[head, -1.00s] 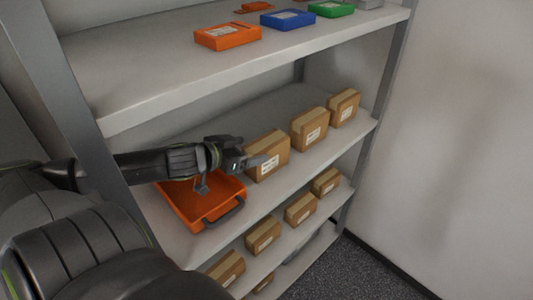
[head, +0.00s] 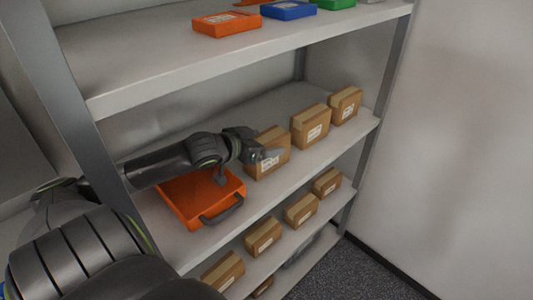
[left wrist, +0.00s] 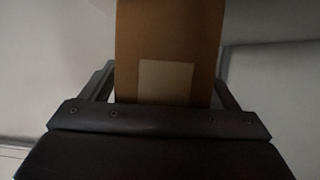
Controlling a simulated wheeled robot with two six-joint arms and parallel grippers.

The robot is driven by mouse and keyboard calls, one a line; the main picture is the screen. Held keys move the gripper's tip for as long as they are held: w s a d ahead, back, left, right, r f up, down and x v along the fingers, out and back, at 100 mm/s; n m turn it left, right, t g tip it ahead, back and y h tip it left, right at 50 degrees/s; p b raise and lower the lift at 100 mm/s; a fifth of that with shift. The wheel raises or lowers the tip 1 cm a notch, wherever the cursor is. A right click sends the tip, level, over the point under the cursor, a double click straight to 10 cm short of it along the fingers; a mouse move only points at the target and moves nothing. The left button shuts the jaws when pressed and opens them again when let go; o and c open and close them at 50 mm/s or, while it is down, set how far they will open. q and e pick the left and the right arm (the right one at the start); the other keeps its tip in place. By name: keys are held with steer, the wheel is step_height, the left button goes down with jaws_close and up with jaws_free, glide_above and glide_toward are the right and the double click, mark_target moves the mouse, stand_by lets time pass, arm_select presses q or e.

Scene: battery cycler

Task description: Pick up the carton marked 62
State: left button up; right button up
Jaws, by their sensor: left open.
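Three brown cartons with white labels stand in a row on the middle shelf: a near one (head: 278,165), a middle one (head: 310,127) and a far one (head: 345,105). The label print is too small to read, so I cannot tell which is marked 62. My left gripper (head: 268,155) is open at the near carton, its fingers overlapping the front in the head view. In the left wrist view the carton (left wrist: 170,35) stands between the two fingers, its label (left wrist: 165,82) facing me. Whether the fingers touch it is unclear. My right gripper is out of view.
More cartons (head: 263,236) stand on the lower shelf. Orange (head: 227,25), blue (head: 288,10) and green boxes lie on the upper shelf. A shelf post (head: 392,60) stands right.

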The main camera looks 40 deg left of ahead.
arm_select(q)
steer(key=shift+c, duration=0.3)
steer(key=c, duration=1.2)
steer(key=shift+c, duration=0.8)
steer(key=shift+r, duration=0.15)
